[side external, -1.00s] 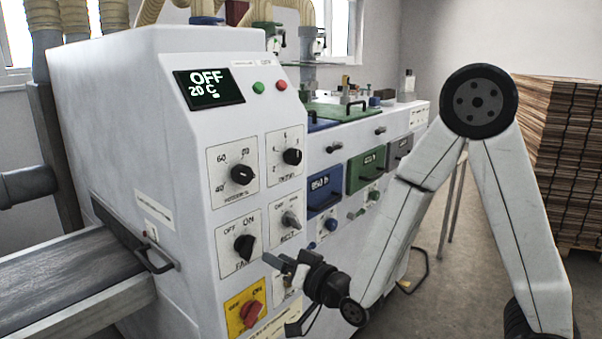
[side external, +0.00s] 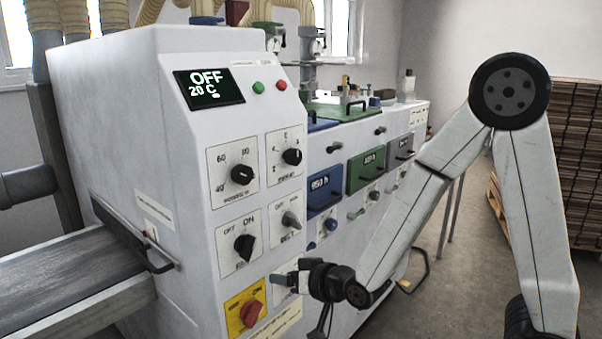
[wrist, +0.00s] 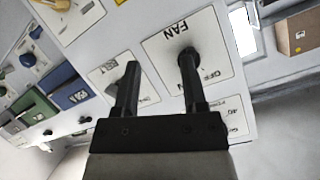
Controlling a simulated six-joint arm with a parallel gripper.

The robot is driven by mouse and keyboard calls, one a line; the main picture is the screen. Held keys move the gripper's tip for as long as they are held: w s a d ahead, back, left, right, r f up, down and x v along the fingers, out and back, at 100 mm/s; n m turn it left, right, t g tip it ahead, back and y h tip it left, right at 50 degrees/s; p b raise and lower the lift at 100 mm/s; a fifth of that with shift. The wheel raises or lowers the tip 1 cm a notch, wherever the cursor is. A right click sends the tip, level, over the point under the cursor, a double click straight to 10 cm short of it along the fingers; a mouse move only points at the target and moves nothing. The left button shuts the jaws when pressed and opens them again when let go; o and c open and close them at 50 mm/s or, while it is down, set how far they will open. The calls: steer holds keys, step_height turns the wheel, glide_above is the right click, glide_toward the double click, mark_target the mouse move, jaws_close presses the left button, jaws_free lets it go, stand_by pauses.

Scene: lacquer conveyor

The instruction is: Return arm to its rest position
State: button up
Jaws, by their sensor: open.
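My gripper (side external: 282,277) is in front of the lower part of the white machine's control panel (side external: 195,190), low and right of the fan knob (side external: 244,248). In the wrist view my gripper (wrist: 160,60) is open, with two dark fingers apart and nothing between them. The fingers point at the fan plate (wrist: 215,58) and the belt plate (wrist: 103,78). The right finger covers part of the fan plate. I cannot tell any contact with the panel.
A yellow plate with a red knob (side external: 252,312) is below the fan knob. A display (side external: 209,88) reads OFF and 20 C. A conveyor (side external: 70,285) is at left. Blue (side external: 323,190) and green (side external: 366,170) drawers are behind. Stacked wood (side external: 585,150) stands at right.

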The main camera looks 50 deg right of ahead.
steer(key=s+d+f+n+g, duration=0.2)
steer(key=s+g, duration=0.3)
steer(key=s, duration=0.1)
steer(key=s+d+f+n+g, duration=0.2)
steer(key=s+g, duration=0.4)
steer(key=shift+s+f, duration=0.35)
